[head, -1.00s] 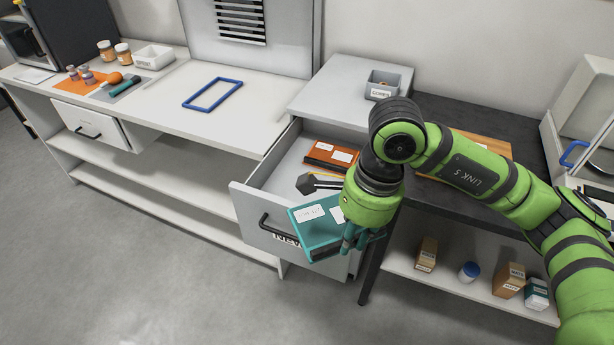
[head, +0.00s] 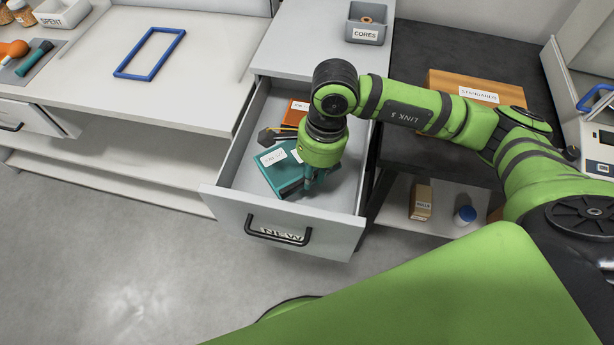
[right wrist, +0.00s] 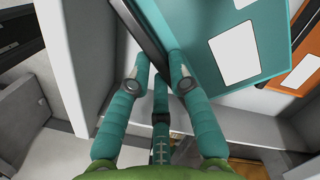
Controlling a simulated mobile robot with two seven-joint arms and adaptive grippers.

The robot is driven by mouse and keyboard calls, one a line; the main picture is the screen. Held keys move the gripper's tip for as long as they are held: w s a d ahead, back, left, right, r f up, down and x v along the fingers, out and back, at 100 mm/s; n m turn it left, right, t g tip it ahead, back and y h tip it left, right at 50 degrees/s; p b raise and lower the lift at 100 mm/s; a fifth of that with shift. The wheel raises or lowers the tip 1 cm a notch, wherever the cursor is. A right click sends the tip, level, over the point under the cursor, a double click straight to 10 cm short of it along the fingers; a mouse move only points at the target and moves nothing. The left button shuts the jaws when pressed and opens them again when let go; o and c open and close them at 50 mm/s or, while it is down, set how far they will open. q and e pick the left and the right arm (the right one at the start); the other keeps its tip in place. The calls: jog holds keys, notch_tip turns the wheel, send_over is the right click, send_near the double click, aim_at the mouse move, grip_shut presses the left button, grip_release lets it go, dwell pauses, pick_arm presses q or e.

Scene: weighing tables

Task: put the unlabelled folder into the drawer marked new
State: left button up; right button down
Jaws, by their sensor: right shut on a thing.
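The teal folder (head: 276,180) has white label patches, and the one facing the head camera seems to carry small writing that I cannot read. My right gripper (head: 312,184) points down and is shut on the folder's edge. The right wrist view shows its fingers (right wrist: 158,85) at the dark edge of the teal folder (right wrist: 240,50). The grey drawer marked NEW (head: 340,232) is pulled open. The folder is tilted within the drawer's opening; I cannot tell whether it touches the bottom. My left gripper is out of view.
An orange folder (head: 298,107) with white labels lies at the drawer's back. The counter with a blue frame (head: 150,53) is at the left. A CORES bin (head: 367,26) stands above the drawer. A dark table with a STANDARDS box (head: 450,84) is at the right.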

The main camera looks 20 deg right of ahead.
aim_at(311, 195)
jog(key=shift+w+f, duration=0.15)
jog(key=shift+f, duration=0.5)
jog(key=shift+w+f, duration=0.1)
jog(key=shift+f, duration=0.3)
notch_tip(311, 195, down, 4)
jog(key=shift+r+p, duration=0.2)
jog(key=shift+p, duration=0.4)
jog(key=shift+f+b, duration=0.25)
jog(key=shift+b, duration=0.05)
jog(key=c, duration=1.1)
grip_release()
jog(key=shift+c, duration=0.2)
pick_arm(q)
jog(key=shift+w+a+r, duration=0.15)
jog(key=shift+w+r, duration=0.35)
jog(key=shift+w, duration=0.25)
